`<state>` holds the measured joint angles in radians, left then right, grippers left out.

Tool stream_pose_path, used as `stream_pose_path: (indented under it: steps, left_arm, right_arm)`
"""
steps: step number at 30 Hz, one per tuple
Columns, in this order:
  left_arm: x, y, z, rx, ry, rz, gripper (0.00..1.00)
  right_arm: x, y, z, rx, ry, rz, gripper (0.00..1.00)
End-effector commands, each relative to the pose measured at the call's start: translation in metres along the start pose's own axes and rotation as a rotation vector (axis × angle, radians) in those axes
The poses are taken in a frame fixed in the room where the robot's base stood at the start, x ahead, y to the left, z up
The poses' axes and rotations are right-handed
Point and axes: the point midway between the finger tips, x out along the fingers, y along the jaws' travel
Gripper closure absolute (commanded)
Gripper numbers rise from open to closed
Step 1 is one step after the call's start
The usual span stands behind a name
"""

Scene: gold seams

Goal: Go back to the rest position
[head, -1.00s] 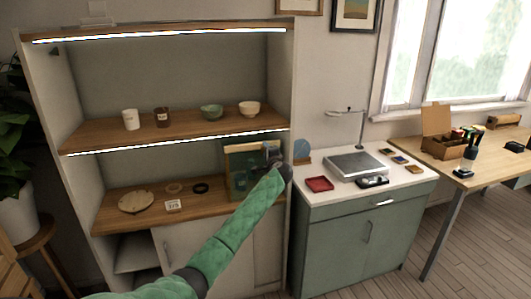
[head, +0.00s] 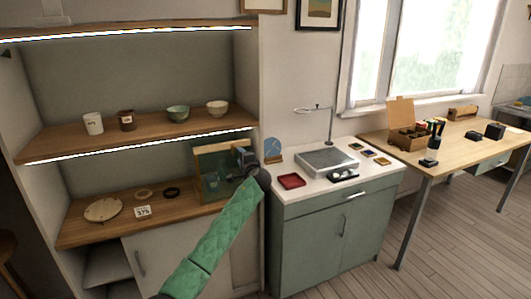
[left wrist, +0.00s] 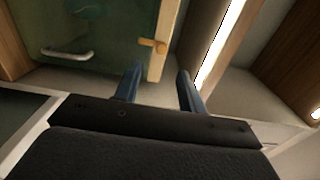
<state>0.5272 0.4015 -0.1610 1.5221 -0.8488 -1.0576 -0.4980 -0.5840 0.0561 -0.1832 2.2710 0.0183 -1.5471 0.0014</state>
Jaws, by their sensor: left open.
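My left gripper (head: 244,160) reaches up from the bottom of the head view, its green-sleeved arm slanting to the right. It is at the right end of the lower shelf, in front of a wood-framed glass case (head: 212,168). In the left wrist view its two blue-grey fingers (left wrist: 160,88) are apart with nothing between them. The case's glass front and a wooden knob (left wrist: 152,45) show just beyond the fingers. I cannot tell whether a finger touches the frame. My right gripper is not in view.
The upper shelf (head: 65,147) holds two cups and two bowls. The lower shelf (head: 75,232) holds a round board, two rings and a small card. A green cabinet (head: 320,235) with a scale (head: 328,161) and red tray (head: 291,181) stands right. A wooden desk (head: 470,150) is beyond. The floor in front is clear.

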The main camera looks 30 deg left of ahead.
Motion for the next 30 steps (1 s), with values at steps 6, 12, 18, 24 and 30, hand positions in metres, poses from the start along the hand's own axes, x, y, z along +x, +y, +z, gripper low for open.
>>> stream_pose_path:
  steps: [6,12,18,24,30]
  left_arm:
    - [0.000,0.000,0.000,-0.011,0.000,0.000,0.60]
    - [0.000,0.009,0.007,-0.127,-0.040,0.047,0.60]
    - [-0.023,0.003,0.005,-0.356,-0.052,0.168,0.60]
    - [-0.068,-0.018,-0.011,-0.570,-0.014,0.298,0.60]
    - [-0.135,0.002,-0.028,-0.707,0.032,0.473,0.60]
  right_arm:
    - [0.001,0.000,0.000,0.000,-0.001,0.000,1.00]
    - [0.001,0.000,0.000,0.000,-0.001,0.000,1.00]
    - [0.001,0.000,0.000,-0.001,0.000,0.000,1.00]
    - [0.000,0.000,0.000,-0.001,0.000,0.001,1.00]
    - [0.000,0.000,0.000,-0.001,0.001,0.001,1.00]
